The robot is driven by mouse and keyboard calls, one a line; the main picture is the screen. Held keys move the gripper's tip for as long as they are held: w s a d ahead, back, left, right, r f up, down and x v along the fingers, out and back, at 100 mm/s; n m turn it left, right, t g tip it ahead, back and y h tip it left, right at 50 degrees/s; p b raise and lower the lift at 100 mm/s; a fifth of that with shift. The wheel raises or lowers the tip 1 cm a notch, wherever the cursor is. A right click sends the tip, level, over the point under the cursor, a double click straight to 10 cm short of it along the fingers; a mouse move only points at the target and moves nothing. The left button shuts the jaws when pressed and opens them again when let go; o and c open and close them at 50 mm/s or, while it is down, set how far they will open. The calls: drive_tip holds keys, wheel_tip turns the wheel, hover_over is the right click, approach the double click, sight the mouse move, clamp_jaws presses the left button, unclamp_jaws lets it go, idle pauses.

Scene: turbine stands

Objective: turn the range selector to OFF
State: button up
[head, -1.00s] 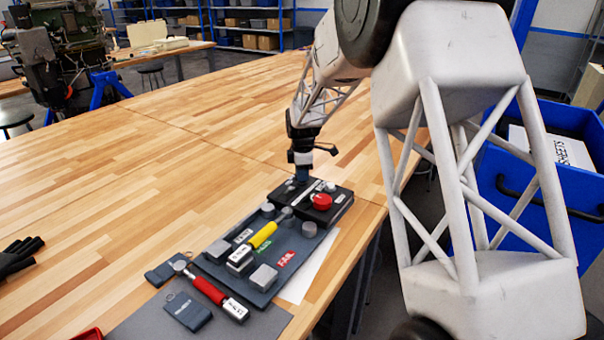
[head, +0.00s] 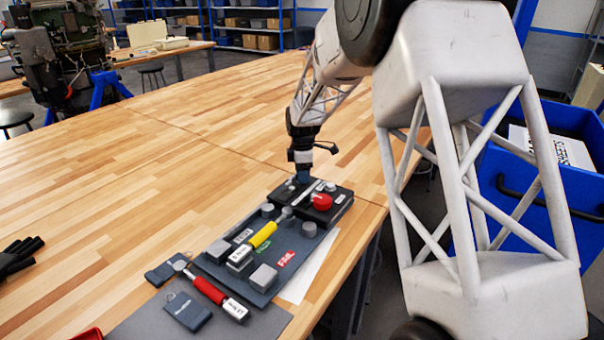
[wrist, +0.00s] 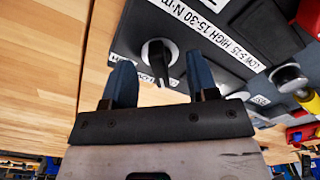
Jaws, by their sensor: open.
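The range selector (wrist: 157,60) is a small knob with a pale round face and a black bar handle on a dark tester box (head: 339,211). In the wrist view the bar runs nearly up and down, its lower end tilted slightly right. My gripper (wrist: 160,64) is open, with one blue finger left and one right of the selector and gaps on both sides. It also shows over the box's far left part in the head view (head: 303,177), where it hides the selector. A label reads LOW 5-15 HIGH 15-30 N·m; no OFF mark is readable.
A red knob (head: 322,201) sits on the box's right part. In front lie a grey tray (head: 243,276), a yellow-handled tool (head: 263,235) and a red-handled tool (head: 209,290). A blue bin (head: 535,228) stands right of the table. The table's left side is mostly clear.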

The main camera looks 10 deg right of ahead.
drive_tip(key=shift+r, duration=2.25)
drive_tip(key=shift+s+r, duration=0.45)
drive_tip(key=shift+s, duration=0.05)
drive_tip(key=s+r+m+t, duration=0.1)
drive_tip(key=s+r+m, duration=0.4)
drive_tip(key=s, duration=0.7)
drive_tip(key=s+r+m, duration=0.3)
drive_tip(key=s+r, duration=0.4)
drive_tip(key=s, duration=0.4)
drive_tip(key=s+f+m+t, duration=0.1)
drive_tip(key=s+m, duration=0.8)
drive_tip(key=s, duration=1.8)
drive_tip(key=shift+s+d+f+t, duration=0.2)
drive_tip(key=shift+f+t, duration=0.1)
drive_tip(key=shift+f, duration=0.35)
